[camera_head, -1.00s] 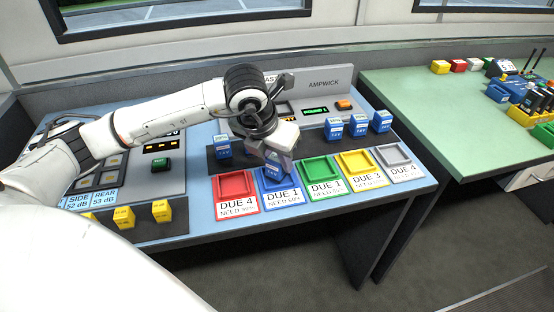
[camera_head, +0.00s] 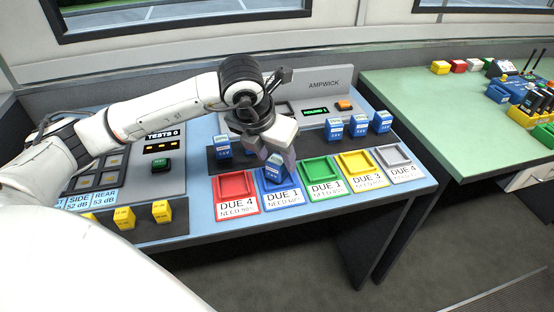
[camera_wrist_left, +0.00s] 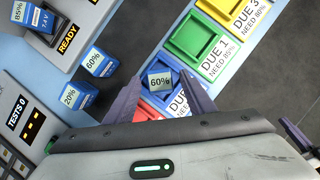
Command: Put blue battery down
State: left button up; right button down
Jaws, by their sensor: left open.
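The blue battery (camera_head: 273,172), with a 60% label on its top (camera_wrist_left: 160,80), stands in the blue tray (camera_head: 290,184) marked DUE 1. In the left wrist view the battery sits within the blue tray's rim. My left gripper (camera_head: 275,155) is open just above the battery. In the left wrist view its two purple fingers (camera_wrist_left: 160,96) are spread to either side of the battery, with a gap on both sides.
A red tray (camera_head: 222,191) and a green tray (camera_head: 308,182) flank the blue one, with yellow and grey trays further right. More blue batteries (camera_head: 334,126) stand behind. Yellow batteries (camera_head: 161,210) stand at left. A green table (camera_head: 430,110) is at right.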

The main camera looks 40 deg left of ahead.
pick_arm(q)
jog(key=v, duration=0.9)
jog(key=shift+r, duration=0.35)
jog(key=shift+s, duration=0.15)
